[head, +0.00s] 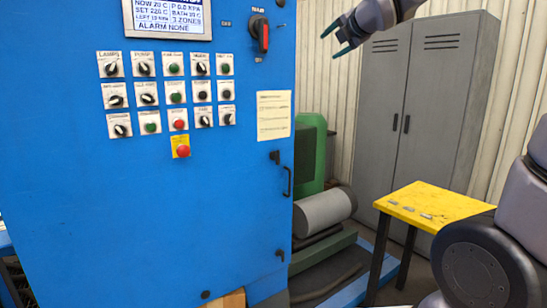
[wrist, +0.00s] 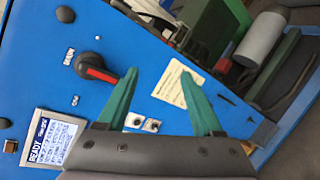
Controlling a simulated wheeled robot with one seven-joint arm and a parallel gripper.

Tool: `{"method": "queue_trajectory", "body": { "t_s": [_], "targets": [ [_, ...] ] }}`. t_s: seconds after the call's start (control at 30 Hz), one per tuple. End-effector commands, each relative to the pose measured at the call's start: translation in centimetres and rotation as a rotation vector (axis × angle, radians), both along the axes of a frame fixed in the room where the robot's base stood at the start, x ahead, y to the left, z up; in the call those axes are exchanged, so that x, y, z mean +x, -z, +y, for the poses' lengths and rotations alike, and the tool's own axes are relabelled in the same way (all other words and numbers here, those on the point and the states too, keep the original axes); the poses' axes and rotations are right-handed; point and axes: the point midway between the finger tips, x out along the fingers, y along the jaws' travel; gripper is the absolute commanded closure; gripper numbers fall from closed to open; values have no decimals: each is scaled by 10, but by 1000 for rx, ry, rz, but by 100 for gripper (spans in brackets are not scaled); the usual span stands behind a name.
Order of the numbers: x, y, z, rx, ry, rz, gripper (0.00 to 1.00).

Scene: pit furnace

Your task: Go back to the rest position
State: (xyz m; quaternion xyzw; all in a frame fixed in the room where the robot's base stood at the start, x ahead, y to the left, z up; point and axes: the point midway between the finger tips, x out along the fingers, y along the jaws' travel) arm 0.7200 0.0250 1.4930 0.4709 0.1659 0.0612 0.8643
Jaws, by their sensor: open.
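My gripper (head: 336,43) is at the top of the head view, right of the blue control cabinet (head: 230,220) and in front of the grey locker. In the wrist view its two green fingers (wrist: 165,98) are spread apart with nothing between them. Beyond them the wrist view shows the cabinet front, tilted, with a black and red rotary switch (wrist: 95,70), a paper label (wrist: 178,83) and a lit display (wrist: 48,140). The fingers appear apart from the cabinet.
A yellow table (head: 430,207) with small grey pieces on it stands at the right. The grey locker (head: 425,110) is behind it. A green machine (head: 310,155) with a grey cylinder (head: 325,209) sits beside the cabinet. The cabinet has several knobs, a red stop button (head: 182,150) and a door handle (head: 287,180).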

Motion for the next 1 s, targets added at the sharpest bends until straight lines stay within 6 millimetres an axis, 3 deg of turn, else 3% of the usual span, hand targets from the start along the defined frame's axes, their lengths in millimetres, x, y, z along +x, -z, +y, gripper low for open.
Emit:
{"method": "queue_trajectory", "body": {
  "t_s": [0.03, 0.2, 0.33, 0.5, 0.7, 1.0],
  "targets": [
    [-17, 10, -23, 174, 100, 96, 32],
    [-80, 58, -73, 803, 473, 404, 32],
    [-137, 97, -92, 1283, 789, 589, 32],
    [-204, 139, -94, 1810, 1187, 742, 32],
    [-246, 163, -84, 2127, 1470, 808, 32],
    [-252, 166, -82, 2177, 1522, 816, 32]
  ]
}}
